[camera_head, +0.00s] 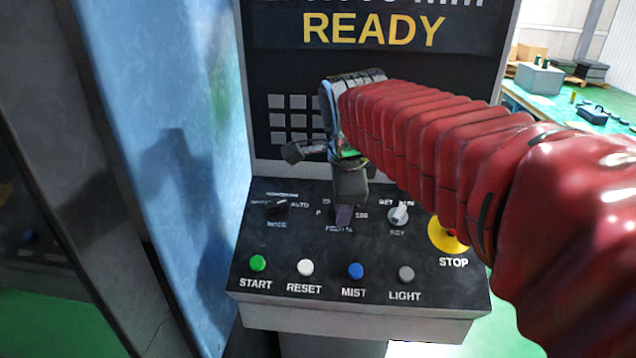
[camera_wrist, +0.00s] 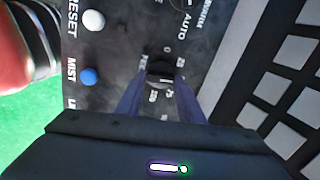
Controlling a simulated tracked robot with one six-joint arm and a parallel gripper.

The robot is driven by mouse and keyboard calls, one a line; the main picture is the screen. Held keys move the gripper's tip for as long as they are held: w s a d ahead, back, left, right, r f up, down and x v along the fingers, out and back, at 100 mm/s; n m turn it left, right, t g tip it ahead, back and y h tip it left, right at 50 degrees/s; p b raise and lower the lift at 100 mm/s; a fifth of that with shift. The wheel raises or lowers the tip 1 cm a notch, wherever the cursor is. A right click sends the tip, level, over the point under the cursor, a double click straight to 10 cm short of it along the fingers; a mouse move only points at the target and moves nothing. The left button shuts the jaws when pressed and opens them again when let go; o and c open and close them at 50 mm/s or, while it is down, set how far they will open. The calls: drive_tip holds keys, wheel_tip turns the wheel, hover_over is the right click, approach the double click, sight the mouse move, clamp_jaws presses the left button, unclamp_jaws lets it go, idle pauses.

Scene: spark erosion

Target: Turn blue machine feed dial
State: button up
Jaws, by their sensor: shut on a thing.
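The feed dial (camera_wrist: 160,70) is a small dark knob on the black control panel (camera_head: 300,240), with numbers around it in the wrist view. My gripper (camera_wrist: 160,85) has its two fingers on either side of the dial and is shut on it. In the head view my gripper (camera_head: 343,214) comes down onto the middle of the panel and hides most of the dial. Its pointer direction cannot be told.
A mode switch (camera_head: 277,208) is left of the dial, and a key switch (camera_head: 398,214) and yellow-based STOP button (camera_head: 447,236) are right. START (camera_head: 258,263), RESET (camera_head: 305,267), MIST (camera_head: 355,270) and LIGHT (camera_head: 406,273) buttons line the front. A READY screen (camera_head: 375,30) stands above.

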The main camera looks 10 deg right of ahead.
drive_tip(key=shift+m, duration=0.6)
drive_tip(key=shift+d, duration=0.1)
drive_tip(key=o, duration=1.1)
drive_tip(key=shift+c, duration=0.2)
drive_tip(key=v, duration=1.3)
drive_tip(key=shift+s+r, duration=0.25)
drive_tip(key=shift+r, duration=0.05)
drive_tip(key=shift+s, duration=0.15)
